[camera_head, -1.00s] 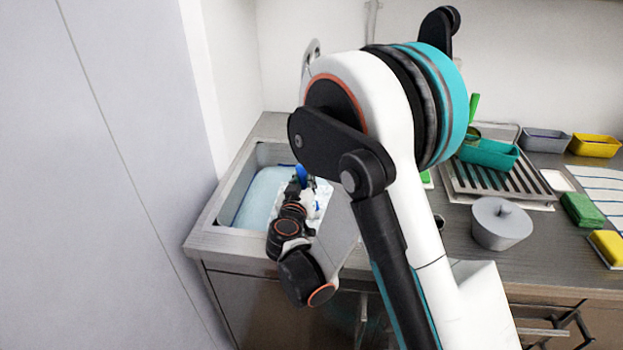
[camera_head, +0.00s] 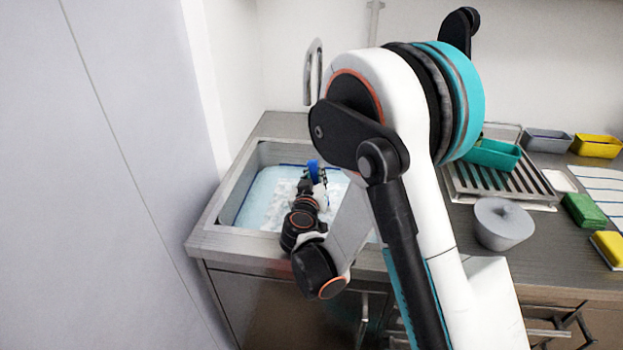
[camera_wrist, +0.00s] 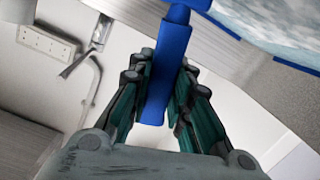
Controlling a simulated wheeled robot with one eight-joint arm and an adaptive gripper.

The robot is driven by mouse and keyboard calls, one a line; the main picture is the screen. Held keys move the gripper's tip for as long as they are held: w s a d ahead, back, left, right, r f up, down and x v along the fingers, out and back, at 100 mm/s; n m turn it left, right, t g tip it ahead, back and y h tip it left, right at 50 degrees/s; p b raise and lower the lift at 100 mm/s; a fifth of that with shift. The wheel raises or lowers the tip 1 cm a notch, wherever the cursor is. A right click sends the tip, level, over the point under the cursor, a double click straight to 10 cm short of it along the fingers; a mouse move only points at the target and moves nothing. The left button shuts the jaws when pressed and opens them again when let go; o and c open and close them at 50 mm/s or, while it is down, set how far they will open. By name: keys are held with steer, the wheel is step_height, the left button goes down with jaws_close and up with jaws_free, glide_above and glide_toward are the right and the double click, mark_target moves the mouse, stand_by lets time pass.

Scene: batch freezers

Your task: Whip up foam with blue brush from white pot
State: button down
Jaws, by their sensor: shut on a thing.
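My gripper (camera_head: 314,182) is over the sink basin in the head view. It is shut on the blue brush (camera_head: 314,168). In the wrist view the blue brush (camera_wrist: 165,80) stands between the two fingers (camera_wrist: 160,95), and its far end runs out of the top of the picture. The sink (camera_head: 226,207) holds pale blue water (camera_head: 256,188) with white foam (camera_head: 283,205) around and left of the gripper. My arm hides part of the basin's right side. I cannot tell whether the brush touches the water. No white pot is clearly seen.
A faucet (camera_head: 312,72) stands behind the sink. To the right are a grey lidded pot (camera_head: 502,226), a drying rack (camera_head: 468,192) with a teal container (camera_head: 492,153), green and yellow sponges, and grey and yellow containers. A wall closes off the left side.

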steer(key=shift+s+a, duration=1.3)
steer(key=shift+a, duration=0.6)
steer(key=shift+w+d, duration=0.7)
steer(key=shift+d, duration=0.35)
steer(key=shift+w+d, duration=0.7)
steer(key=shift+d, duration=0.3)
steer(key=shift+s+a, duration=1.4)
steer(key=shift+a, duration=0.65)
steer(key=shift+w+d, duration=0.7)
steer(key=shift+d, duration=0.3)
steer(key=shift+w+d, duration=0.65)
steer(key=shift+d, duration=0.3)
steer(key=w+a+r+p, duration=0.1)
steer(key=r+p, duration=0.3)
steer(key=r, duration=0.2)
steer(key=w+a+r+p, duration=0.1)
steer(key=a+r+p, duration=0.1)
steer(key=r+p, duration=0.2)
steer(key=shift+w+r, duration=0.3)
steer(key=shift+r, duration=1.2)
